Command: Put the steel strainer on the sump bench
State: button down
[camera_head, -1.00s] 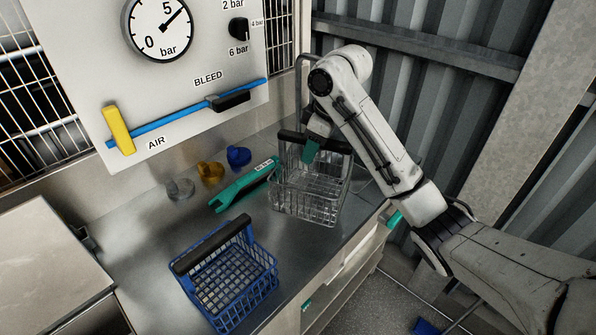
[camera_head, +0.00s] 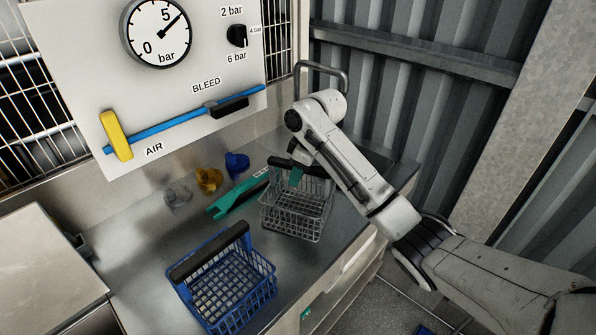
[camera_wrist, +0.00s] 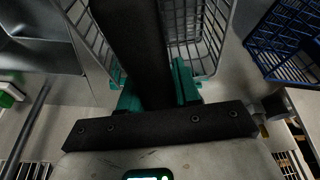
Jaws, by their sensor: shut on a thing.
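The steel strainer (camera_head: 297,212) is a wire basket with a black handle, upright at the right part of the steel bench (camera_head: 135,262). My gripper (camera_head: 296,174) is above it and shut on the black handle. In the wrist view, the green fingers of my gripper (camera_wrist: 157,90) sit on both sides of the dark handle, with the strainer's wire mesh (camera_wrist: 205,40) beyond. The strainer's base is at or very close to the bench top; I cannot tell whether it touches.
A blue basket (camera_head: 228,285) with a black handle stands at the front left. A green tool (camera_head: 238,200) lies left of the strainer. Clear, yellow and blue knob-like pieces (camera_head: 208,180) line the back. A panel with a gauge (camera_head: 157,32) and blue rod rises behind.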

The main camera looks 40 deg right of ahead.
jog(key=c, duration=0.8)
grip_release()
jog(key=shift+f, duration=0.1)
jog(key=v, duration=1.2)
